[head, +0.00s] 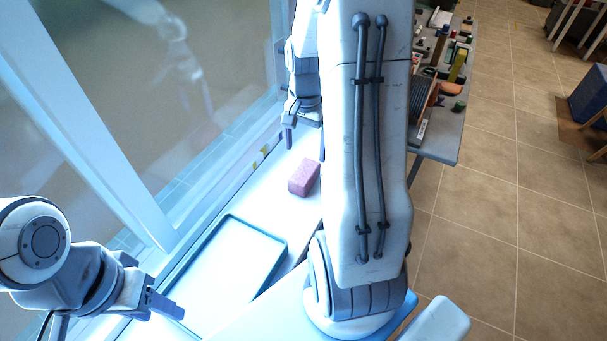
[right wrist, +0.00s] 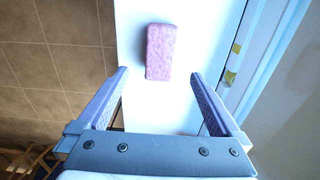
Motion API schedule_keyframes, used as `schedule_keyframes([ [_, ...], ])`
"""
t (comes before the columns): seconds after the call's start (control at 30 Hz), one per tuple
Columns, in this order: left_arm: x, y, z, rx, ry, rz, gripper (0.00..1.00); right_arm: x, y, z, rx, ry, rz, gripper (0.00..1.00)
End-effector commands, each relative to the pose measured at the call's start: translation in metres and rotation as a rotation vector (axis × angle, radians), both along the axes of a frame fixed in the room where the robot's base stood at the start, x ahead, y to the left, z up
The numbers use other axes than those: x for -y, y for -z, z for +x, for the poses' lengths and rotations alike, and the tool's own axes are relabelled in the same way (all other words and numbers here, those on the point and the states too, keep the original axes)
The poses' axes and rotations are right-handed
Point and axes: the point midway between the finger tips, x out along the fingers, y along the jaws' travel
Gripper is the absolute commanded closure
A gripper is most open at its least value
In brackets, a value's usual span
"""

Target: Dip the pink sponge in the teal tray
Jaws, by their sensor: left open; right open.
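The pink sponge (head: 304,177) lies on the white sill-like surface beside the window, beyond the tray. The teal tray (head: 273,236) lies flat on the same surface, nearer to me; its pale inside looks empty. My right gripper (head: 289,138) is above and beyond the sponge, partly hidden behind my own arm. In the right wrist view the sponge (right wrist: 160,52) shows ahead of the right gripper (right wrist: 160,85), whose open fingers are apart with nothing between them. My left gripper (head: 168,304) is open and empty by the tray's near left edge.
The window (head: 180,90) with its white frame borders the surface on the left. A table (head: 440,140) cluttered with tools stands at the back right. Brown tiled floor (head: 490,220) lies open on the right. My arm blocks the middle of the head view.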

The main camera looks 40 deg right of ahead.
Motion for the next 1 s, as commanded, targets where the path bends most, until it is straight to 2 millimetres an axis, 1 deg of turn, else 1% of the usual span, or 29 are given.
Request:
schedule_keyframes([
  [0.03,0.0,-0.002,0.0,0.0,0.0,0.0,0.5,0.0,0.009,-0.002,-0.007,0.003,0.004,0.0],
  [0.2,0.0,-0.005,0.0,0.0,0.0,0.0,0.5,-0.001,0.033,-0.002,-0.006,0.0,0.003,0.0],
  [0.33,0.0,-0.006,0.0,0.0,0.0,0.0,0.5,-0.001,0.042,-0.001,-0.003,-0.001,0.002,0.0],
  [0.43,0.0,-0.011,0.0,0.0,0.0,0.0,0.5,-0.002,0.05,-0.001,-0.004,-0.002,0.003,0.0],
  [0.6,0.0,-0.022,0.0,0.0,-0.001,0.0,0.5,-0.004,0.073,-0.001,-0.006,-0.002,0.004,0.0],
  [0.7,0.0,-0.022,0.0,0.0,-0.001,0.0,0.5,-0.004,0.087,-0.001,-0.005,-0.002,0.003,0.0],
  [0.83,0.0,-0.023,0.0,0.0,-0.001,0.0,0.5,-0.004,0.094,0.0,-0.002,-0.002,0.001,0.0],
  [1.0,0.0,-0.022,0.0,0.0,-0.001,0.0,0.5,-0.003,0.094,0.0,0.0,-0.003,0.001,0.0],
])
